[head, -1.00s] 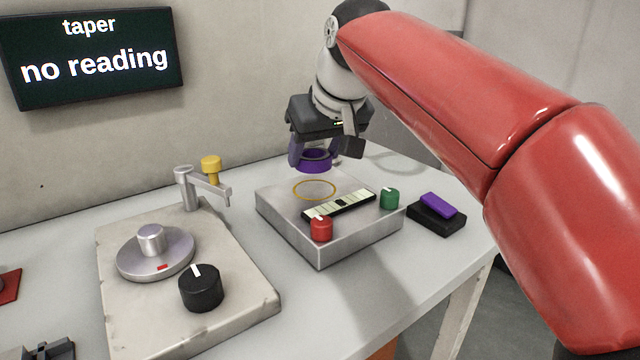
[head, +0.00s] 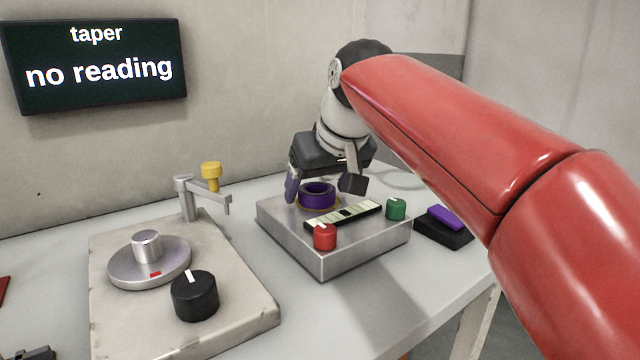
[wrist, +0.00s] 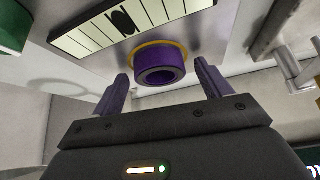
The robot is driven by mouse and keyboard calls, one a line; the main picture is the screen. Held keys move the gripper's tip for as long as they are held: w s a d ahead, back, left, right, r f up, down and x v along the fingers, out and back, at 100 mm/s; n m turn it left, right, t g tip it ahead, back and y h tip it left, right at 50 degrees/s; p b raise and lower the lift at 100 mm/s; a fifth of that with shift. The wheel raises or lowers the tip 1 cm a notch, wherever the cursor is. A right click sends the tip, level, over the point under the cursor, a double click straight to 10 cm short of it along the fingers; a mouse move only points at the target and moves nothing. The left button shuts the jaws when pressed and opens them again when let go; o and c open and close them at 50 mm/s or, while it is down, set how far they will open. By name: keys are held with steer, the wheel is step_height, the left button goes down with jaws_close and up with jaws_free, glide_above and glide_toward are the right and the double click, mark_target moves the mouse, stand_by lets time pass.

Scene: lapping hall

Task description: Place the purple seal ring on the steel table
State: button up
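The purple seal ring (head: 317,196) sits on top of the steel block (head: 330,257), within the yellow circle marked there. In the wrist view the ring (wrist: 160,66) rests against that yellow circle (wrist: 184,47). My gripper (head: 322,187) is right above the block with its fingers on either side of the ring. In the wrist view there are clear gaps between the ring and both fingers, so my gripper (wrist: 165,85) is open and holds nothing.
The block carries a striped scale (head: 343,215), a red knob (head: 324,237) and a green knob (head: 396,209). A purple pad on a black base (head: 445,232) lies to the right. A beige plate (head: 118,325) with a disc and black knob (head: 195,296) is left. The wall screen (head: 95,60) reads "taper no reading".

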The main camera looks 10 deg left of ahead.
steer(key=shift+s+r, duration=0.1)
steer(key=shift+r, duration=0.35)
steer(key=p+v, duration=0.2)
steer(key=v, duration=0.9)
steer(key=shift+r+p, duration=0.15)
steer(key=shift+p, duration=0.15)
steer(key=shift+s+d, duration=0.1)
steer(key=shift+s, duration=0.05)
